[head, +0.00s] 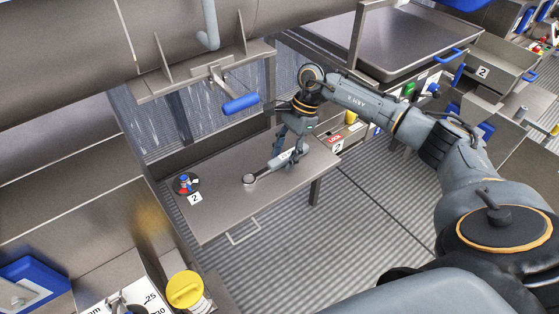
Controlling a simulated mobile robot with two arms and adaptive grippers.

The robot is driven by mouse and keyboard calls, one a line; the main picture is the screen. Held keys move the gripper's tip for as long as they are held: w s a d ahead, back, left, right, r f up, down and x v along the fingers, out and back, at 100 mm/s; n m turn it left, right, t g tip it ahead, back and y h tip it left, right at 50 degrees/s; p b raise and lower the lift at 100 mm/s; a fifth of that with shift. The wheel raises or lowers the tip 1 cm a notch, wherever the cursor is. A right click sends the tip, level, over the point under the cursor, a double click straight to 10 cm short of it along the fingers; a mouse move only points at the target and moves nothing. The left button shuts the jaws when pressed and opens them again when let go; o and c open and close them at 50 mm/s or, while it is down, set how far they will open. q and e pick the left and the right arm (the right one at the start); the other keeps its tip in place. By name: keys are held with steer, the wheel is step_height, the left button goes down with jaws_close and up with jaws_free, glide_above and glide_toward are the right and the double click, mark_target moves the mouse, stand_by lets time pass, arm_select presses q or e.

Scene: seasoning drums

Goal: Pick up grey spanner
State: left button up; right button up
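The grey spanner (262,172) lies on the small metal table (225,210) in the middle of the head view. Its round end points to the lower left, and its handle runs up and right under my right gripper. My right gripper (287,157) points down at the handle's far part, with its fingers close to it. The view is too small to tell whether the fingers touch or grip the handle. My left gripper is not in view.
A round dark disc with red and blue parts (187,185) sits at the table's left, near a "2" label. A blue-handled lever (240,104) hangs above the table's back edge. A yellow knob (185,289) stands lower left. The table's front middle is clear.

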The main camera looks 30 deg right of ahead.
jaws_close()
steer(key=shift+r, duration=0.1)
